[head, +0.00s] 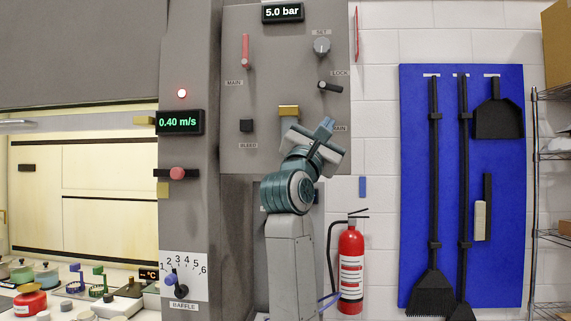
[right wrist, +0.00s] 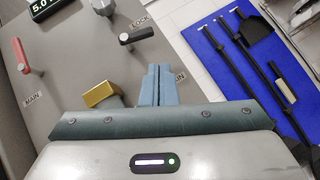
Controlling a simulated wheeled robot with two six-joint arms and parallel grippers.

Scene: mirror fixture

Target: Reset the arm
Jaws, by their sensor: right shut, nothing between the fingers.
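My right arm rises in the middle of the head view, in front of the grey panel (head: 240,90). My right gripper (head: 327,124) is shut and empty, its blue fingertips just below the lock lever (head: 328,86) and partly over a label ending in "AIN". In the right wrist view the shut right gripper (right wrist: 156,75) points toward the panel, with the brass block (right wrist: 100,94) to its left and the lock lever (right wrist: 136,36) above it. Whether the fingertips touch the panel cannot be told. My left gripper is not in view.
The panel also carries a red main lever (head: 245,52), a set knob (head: 321,46) and a black bleed button (head: 247,126). A fire extinguisher (head: 351,268) stands right of my arm. A blue board (head: 412,160) holds brooms and a dustpan. Pots and small items crowd the lower left.

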